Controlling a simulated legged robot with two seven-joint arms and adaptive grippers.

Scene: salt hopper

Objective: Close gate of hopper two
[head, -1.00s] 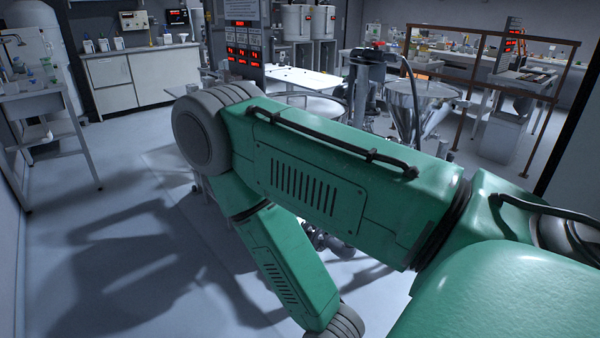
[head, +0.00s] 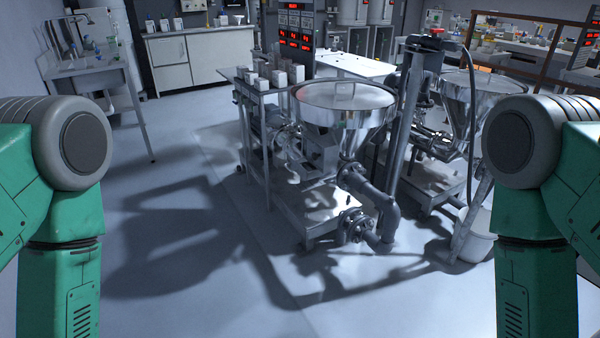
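A steel cone hopper (head: 345,122) stands at the centre, above a low metal platform (head: 305,208) with grey pipes. A second steel hopper (head: 462,112) stands behind it to the right, partly hidden by a grey post and my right arm. I cannot tell from any label which one is hopper two. A boxy metal fitting (head: 318,150) sits at the front hopper's lower left; I cannot tell whether it is a gate, or its state. My green arms hang at both sides of the head view. Both grippers are out of view.
A bench with white boxes (head: 262,82) stands left of the front hopper. A pale bucket (head: 476,246) stands on the floor at right. A panel with red digits (head: 293,28) rises behind. The floor (head: 190,260) in front and at left is clear.

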